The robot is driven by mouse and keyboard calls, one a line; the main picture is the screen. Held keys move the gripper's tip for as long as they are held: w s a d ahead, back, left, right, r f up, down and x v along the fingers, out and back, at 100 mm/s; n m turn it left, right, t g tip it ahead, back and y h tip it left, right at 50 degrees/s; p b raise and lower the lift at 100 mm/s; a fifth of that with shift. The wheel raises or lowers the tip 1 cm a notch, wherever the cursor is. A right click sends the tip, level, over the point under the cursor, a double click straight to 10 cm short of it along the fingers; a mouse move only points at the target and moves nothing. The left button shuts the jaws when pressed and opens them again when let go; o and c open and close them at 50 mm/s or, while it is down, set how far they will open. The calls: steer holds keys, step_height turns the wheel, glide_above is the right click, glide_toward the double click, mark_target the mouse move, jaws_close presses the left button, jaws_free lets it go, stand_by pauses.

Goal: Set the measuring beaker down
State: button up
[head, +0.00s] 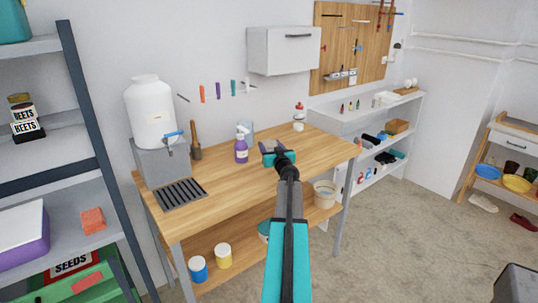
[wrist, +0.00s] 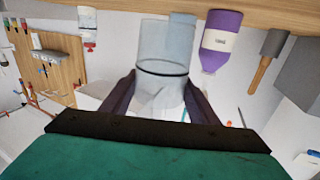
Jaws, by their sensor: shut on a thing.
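The measuring beaker (wrist: 163,52) is a clear cylinder with a dark ring. In the wrist view, which looks upside down, it sits between the two fingers of my gripper (wrist: 160,98), which is shut on it. In the head view my gripper (head: 276,154) is over the middle of the wooden workbench (head: 305,150); the clear beaker is hard to make out there. The bench top (wrist: 250,12) runs along the top of the wrist view, close to the beaker's end. I cannot tell whether they touch.
A white water dispenser (head: 152,112) and black drip grate (head: 180,194) are at the left end. The bench's right side is clear.

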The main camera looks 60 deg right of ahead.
steer(key=shift+f+b, duration=0.5)
steer(key=shift+f, duration=1.25)
steer(key=shift+f, duration=0.15)
steer(key=o, duration=1)
steer(key=shift+v, duration=5.95)
